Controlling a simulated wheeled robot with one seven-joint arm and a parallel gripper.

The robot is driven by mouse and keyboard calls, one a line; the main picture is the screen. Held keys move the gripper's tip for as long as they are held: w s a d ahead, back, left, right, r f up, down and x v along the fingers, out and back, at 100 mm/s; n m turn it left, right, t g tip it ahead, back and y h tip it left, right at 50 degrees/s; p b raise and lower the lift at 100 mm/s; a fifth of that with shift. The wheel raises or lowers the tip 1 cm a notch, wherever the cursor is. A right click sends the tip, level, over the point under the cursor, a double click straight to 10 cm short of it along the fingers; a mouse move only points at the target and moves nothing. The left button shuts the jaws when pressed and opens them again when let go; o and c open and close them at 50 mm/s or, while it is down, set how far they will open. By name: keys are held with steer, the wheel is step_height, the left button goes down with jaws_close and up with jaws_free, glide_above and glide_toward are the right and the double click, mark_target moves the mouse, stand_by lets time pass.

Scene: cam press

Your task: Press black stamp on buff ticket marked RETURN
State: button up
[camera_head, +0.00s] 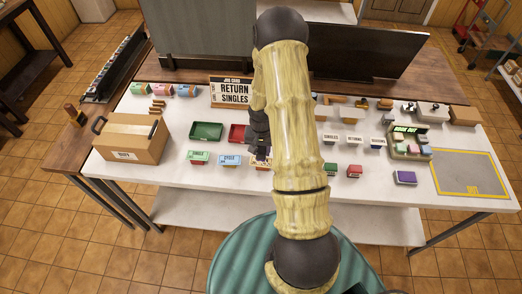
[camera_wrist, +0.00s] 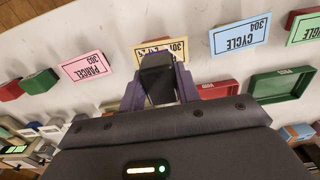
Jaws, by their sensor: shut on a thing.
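My gripper (camera_wrist: 158,85) is shut on a black block, which appears to be the black stamp (camera_wrist: 158,75), held between its purple fingers in the wrist view. The buff ticket (camera_wrist: 184,44) lies just beyond the stamp's end, its word mostly hidden behind the stamp. I cannot tell whether stamp and ticket touch. In the head view, my gripper (camera_head: 262,152) is low over the table's front middle, partly behind my arm. The buff ticket is mostly hidden there. A job card (camera_head: 232,91) reads RETURN SINGLES.
A blue CYCLE ticket (camera_wrist: 240,36) and a pink PARCEL ticket (camera_wrist: 86,66) flank the buff one. A green tray (camera_head: 206,131) and a red tray (camera_head: 238,134) stand behind. A cardboard box (camera_head: 130,138) is at left. A yellow-outlined grey area (camera_head: 465,170) at right is clear.

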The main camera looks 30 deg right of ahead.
steer(key=shift+r+p, duration=0.9)
steer(key=shift+r, duration=0.7)
